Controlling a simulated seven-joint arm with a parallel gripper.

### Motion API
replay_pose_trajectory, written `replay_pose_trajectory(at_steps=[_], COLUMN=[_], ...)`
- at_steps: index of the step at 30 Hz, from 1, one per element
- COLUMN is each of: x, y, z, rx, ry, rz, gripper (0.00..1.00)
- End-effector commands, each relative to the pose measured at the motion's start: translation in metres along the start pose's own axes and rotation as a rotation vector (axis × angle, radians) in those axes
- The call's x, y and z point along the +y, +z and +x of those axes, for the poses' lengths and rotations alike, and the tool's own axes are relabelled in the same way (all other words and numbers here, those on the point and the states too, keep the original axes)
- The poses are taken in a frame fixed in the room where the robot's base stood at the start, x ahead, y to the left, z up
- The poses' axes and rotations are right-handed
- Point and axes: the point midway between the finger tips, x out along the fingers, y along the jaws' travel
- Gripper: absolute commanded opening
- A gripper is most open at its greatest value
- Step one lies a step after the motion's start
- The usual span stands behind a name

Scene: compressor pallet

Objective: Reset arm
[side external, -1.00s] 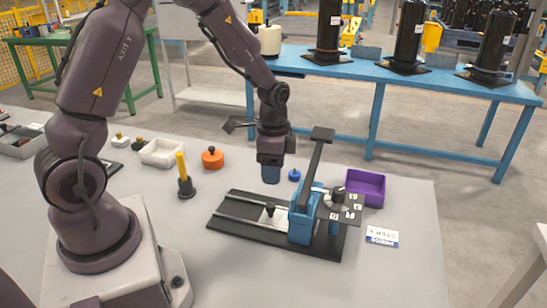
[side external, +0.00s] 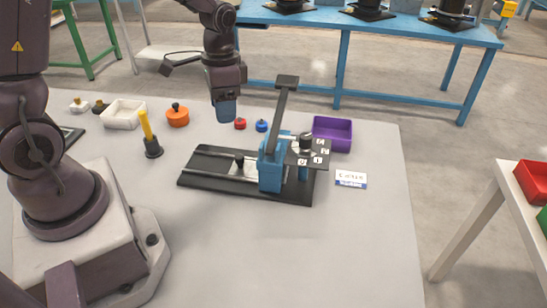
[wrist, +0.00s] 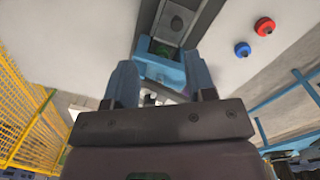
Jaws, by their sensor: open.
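My gripper (side external: 225,113) hangs above the table, behind the press and left of the small red knob. In the wrist view its two blue fingers (wrist: 160,82) stand apart, with nothing held between them. The press (side external: 270,165) has a blue body, a black base and an upright dark lever; its blue body (wrist: 165,68) shows beyond the fingers in the wrist view. The red knob (side external: 240,124) and blue knob (side external: 261,126) sit on the table behind the press. They also show at the upper right of the wrist view, red (wrist: 264,26) and blue (wrist: 242,49).
A purple bin (side external: 332,141) stands right of the press, with a label card (side external: 351,180) in front. Left are an orange knob (side external: 177,118), a yellow-handled tool (side external: 150,140) and a white tray (side external: 124,113). The table's front middle is clear.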

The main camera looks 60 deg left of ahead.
Motion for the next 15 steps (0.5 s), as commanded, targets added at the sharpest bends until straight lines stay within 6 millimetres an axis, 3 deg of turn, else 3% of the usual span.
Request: replay_pose_trajectory(at_steps=[9, 15], x=[0.047, 0.080], y=[0.045, 0.081], z=[-0.077, -0.115], rx=[0.154, 0.325], ry=[-0.074, -0.092], rz=[-0.249, -0.324], gripper=[0.50, 0.50])
